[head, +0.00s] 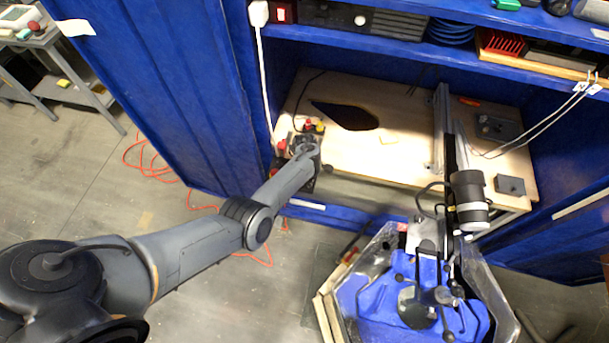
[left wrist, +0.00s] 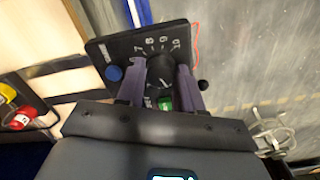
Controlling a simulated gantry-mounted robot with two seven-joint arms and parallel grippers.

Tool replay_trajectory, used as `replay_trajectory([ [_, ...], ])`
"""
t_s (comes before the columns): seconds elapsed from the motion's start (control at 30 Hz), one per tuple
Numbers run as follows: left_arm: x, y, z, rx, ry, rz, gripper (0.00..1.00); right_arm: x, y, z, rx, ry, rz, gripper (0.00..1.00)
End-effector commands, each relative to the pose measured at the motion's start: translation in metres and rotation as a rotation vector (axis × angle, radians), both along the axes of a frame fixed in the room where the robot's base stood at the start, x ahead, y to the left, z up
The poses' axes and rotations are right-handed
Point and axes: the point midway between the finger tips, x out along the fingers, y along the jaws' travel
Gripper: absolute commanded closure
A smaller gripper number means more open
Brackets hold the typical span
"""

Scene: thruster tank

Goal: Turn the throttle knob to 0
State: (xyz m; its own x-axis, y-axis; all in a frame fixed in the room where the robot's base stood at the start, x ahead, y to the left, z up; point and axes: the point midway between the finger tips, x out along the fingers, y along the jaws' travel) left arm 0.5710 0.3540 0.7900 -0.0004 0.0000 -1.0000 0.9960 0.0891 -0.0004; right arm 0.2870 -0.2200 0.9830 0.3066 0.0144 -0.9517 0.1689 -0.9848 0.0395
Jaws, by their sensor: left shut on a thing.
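The throttle knob (left wrist: 160,69) is a black round knob on a dark control plate (left wrist: 103,50). White numbers 7, 8, 9 and 10 show along the far side of the knob. Where its pointer stands is not clear. My left gripper (left wrist: 160,80) has one finger on each side of the knob and is shut on it. A blue button (left wrist: 113,73) is left of the fingers, and a green part (left wrist: 165,103) shows between them. In the head view my left gripper (head: 304,150) is at the cabinet's left front and hides most of the control box. My right gripper is not in view.
A blue cabinet (head: 190,100) encloses a wooden shelf (head: 400,135). Red and yellow buttons (left wrist: 22,118) are beside the control plate. A black cylinder (head: 468,190) stands over a tank with blue inside (head: 375,300). An orange cable (head: 150,172) lies on the floor.

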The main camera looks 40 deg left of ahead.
Motion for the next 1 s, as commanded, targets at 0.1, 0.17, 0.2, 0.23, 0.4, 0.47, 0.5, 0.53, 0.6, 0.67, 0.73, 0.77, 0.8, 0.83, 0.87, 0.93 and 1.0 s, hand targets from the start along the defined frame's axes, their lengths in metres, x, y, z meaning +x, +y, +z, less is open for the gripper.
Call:
replay_trajectory([
  [0.1, 0.0007, -0.001, -0.0006, -0.002, 0.0, 0.101, 0.94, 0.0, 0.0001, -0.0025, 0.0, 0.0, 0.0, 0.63],
  [0.17, 0.0004, -0.0006, -0.0009, -0.001, 0.0, 0.149, 0.94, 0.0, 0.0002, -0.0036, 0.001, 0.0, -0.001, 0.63],
  [0.2, 0.0004, -0.0006, -0.001, -0.002, 0.0, 0.178, 0.94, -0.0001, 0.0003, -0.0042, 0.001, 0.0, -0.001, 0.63],
  [0.23, 0.0002, -0.0005, -0.0009, -0.001, 0.0, 0.199, 0.94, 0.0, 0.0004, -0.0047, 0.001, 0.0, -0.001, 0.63],
  [0.4, 0.0004, -0.0005, -0.0007, -0.001, -0.001, 0.297, 0.94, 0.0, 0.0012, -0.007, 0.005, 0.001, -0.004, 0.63],
  [0.47, 0.0001, -0.0006, -0.0009, -0.001, 0.001, 0.324, 0.94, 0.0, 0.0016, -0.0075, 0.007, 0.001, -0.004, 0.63],
  [0.5, 0.0, -0.0007, -0.001, -0.001, 0.001, 0.338, 0.94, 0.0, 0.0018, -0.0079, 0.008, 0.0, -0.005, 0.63],
  [0.53, 0.0, -0.0007, -0.001, -0.002, 0.001, 0.347, 0.94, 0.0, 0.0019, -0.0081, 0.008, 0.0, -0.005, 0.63],
  [0.6, -0.0002, -0.0005, -0.0009, -0.001, 0.001, 0.366, 0.94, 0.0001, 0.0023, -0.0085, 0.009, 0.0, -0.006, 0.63],
  [0.67, -0.0001, -0.0003, -0.0007, 0.0, 0.0, 0.378, 0.94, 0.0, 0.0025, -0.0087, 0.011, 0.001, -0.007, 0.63],
  [0.73, 0.0, -0.0002, -0.0006, 0.0, 0.0, 0.388, 0.94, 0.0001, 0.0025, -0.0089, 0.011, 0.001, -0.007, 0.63],
  [0.77, 0.0, -0.0001, -0.0005, 0.0, 0.0, 0.391, 0.94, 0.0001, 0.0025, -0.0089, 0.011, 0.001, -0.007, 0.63],
  [0.8, 0.0, -0.0001, -0.0005, 0.0, 0.0, 0.393, 0.94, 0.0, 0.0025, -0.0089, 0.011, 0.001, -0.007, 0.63],
  [0.83, 0.0, -0.0001, -0.0005, 0.0, 0.0, 0.395, 0.94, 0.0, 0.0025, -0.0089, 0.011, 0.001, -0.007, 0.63],
  [0.87, -0.0001, -0.0001, -0.0005, 0.0, 0.0, 0.396, 0.94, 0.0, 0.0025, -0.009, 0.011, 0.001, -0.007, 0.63],
  [0.93, -0.0001, 0.0, -0.0005, 0.0, 0.0, 0.397, 0.94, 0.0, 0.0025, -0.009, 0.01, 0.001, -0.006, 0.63],
  [1.0, -0.0001, 0.0001, -0.0005, 0.0, 0.0, 0.397, 0.94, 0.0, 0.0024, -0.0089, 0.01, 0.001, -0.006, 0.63],
])
